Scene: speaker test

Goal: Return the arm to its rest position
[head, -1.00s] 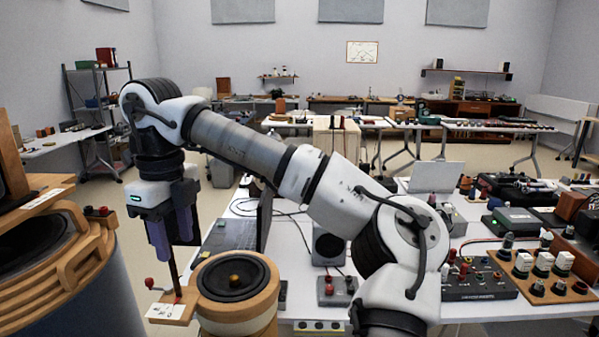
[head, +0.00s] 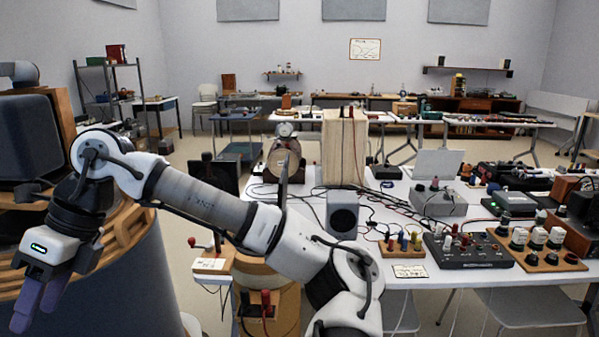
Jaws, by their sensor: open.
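My arm (head: 200,195) reaches from the bottom centre up and across to the left in the head view. My gripper (head: 38,305) hangs at the lower left, pointing down, with its two purple fingers (head: 54,291) side by side and nothing seen between them. It is in front of a big round wooden-rimmed drum (head: 125,290) with dark sides, and whether it touches it cannot be told. The gap between the fingers shows poorly from this angle.
A dark box-shaped speaker (head: 28,138) stands at the left, behind my wrist. A wooden cabinet with red and black plugs (head: 266,300) stands below my forearm. A small grey speaker (head: 342,217), a black control box (head: 468,250) and cables crowd the white table.

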